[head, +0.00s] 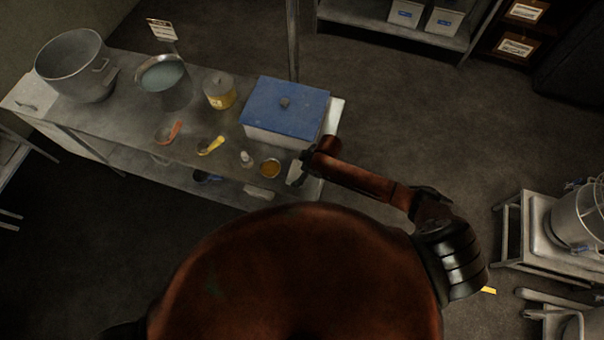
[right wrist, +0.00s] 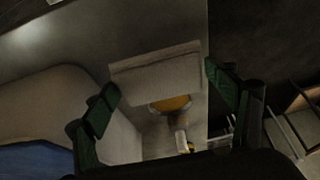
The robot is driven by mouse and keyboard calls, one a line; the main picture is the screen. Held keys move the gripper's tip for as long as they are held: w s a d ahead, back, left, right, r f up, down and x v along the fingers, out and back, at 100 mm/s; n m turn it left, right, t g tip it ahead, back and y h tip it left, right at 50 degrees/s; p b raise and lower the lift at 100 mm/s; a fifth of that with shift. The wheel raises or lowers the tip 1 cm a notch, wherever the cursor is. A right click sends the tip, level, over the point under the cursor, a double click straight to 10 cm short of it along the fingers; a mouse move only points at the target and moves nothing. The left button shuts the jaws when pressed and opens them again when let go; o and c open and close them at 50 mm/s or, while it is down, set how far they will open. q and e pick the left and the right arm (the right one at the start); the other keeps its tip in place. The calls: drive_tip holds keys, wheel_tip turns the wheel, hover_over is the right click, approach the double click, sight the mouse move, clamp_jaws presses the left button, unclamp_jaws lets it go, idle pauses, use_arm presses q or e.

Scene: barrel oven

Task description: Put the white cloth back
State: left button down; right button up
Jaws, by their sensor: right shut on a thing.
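The white cloth (head: 295,172) shows as a small pale piece at the right front end of the metal table (head: 130,112). My right gripper (head: 306,167) is at the cloth and shut on it. In the right wrist view the cloth (right wrist: 157,76) looks like a folded pale block spanning between the two green fingers of the gripper (right wrist: 160,80). Whether its underside touches the table cannot be told. My left gripper is not in view.
A blue-lidded white box (head: 285,108) stands just behind the cloth. A small amber bowl (head: 270,168) and a small white bottle (head: 246,158) are to its left.

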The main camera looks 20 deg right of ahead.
drive_tip(key=shift+d+f, duration=0.25)
drive_tip(key=shift+f, duration=0.05)
drive_tip(key=shift+d+f, duration=0.15)
drive_tip(key=shift+f, duration=0.75)
drive_tip(key=shift+d+f, duration=0.1)
drive_tip(key=shift+f, duration=0.75)
drive_tip(key=shift+f, duration=0.2)
drive_tip(key=o, duration=1.3)
drive_tip(key=shift+r, duration=0.15)
drive_tip(key=v, duration=1.2)
drive_tip(key=shift+r, duration=0.1)
